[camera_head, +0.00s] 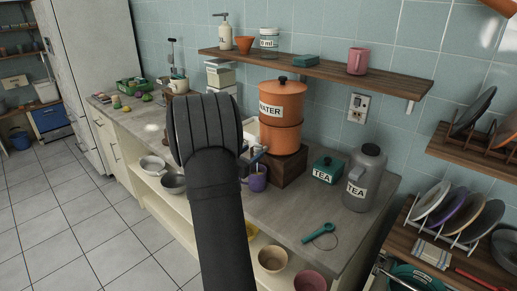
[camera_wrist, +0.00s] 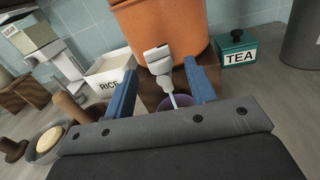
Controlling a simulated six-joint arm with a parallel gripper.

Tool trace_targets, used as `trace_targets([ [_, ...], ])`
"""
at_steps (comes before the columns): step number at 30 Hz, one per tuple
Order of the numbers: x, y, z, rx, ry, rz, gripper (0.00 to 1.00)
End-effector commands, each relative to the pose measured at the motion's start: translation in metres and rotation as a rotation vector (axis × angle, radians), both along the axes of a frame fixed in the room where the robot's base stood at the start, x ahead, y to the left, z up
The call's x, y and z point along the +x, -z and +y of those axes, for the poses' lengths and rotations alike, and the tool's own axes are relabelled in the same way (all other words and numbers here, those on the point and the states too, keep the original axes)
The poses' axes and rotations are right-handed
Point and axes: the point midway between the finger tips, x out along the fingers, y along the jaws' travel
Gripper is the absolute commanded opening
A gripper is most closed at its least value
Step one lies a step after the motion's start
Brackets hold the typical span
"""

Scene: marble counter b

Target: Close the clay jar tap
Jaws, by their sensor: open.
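The orange clay jar (camera_head: 281,107), labelled WATER, stands on a dark wooden block (camera_head: 290,168). In the wrist view the jar (camera_wrist: 175,25) fills the top middle. Its pale grey tap (camera_wrist: 158,58) points down toward me, and a thin pale stream seems to run from it into a purple cup (camera_wrist: 176,102). The cup (camera_head: 257,181) also shows in the head view. My gripper (camera_wrist: 160,72) is open and empty, with one blue finger on each side of the tap, apparently without touching it. In the head view my arm hides the tap.
A green TEA box (camera_head: 327,170) and a grey TEA canister (camera_head: 364,180) stand right of the jar. A white RICE box (camera_wrist: 109,72) is left of the tap. A shelf (camera_head: 320,65) hangs above. The front counter has a teal-handled tool (camera_head: 320,232) and free room.

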Motion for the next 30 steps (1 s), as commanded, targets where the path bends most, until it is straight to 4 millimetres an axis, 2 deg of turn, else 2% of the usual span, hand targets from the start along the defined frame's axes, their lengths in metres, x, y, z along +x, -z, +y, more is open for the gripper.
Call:
trace_targets([
  [3, 0.017, 0.000, -0.015, 0.001, 0.002, -0.001, 0.51],
  [9, 0.034, 0.000, -0.028, -0.001, 0.000, 0.001, 0.51],
  [20, 0.038, 0.000, -0.031, -0.001, 0.000, 0.000, 0.51],
  [27, 0.038, 0.000, -0.031, -0.001, 0.000, -0.001, 0.09],
  [30, 0.038, 0.000, -0.031, -0.001, 0.003, -0.001, 0.09],
])
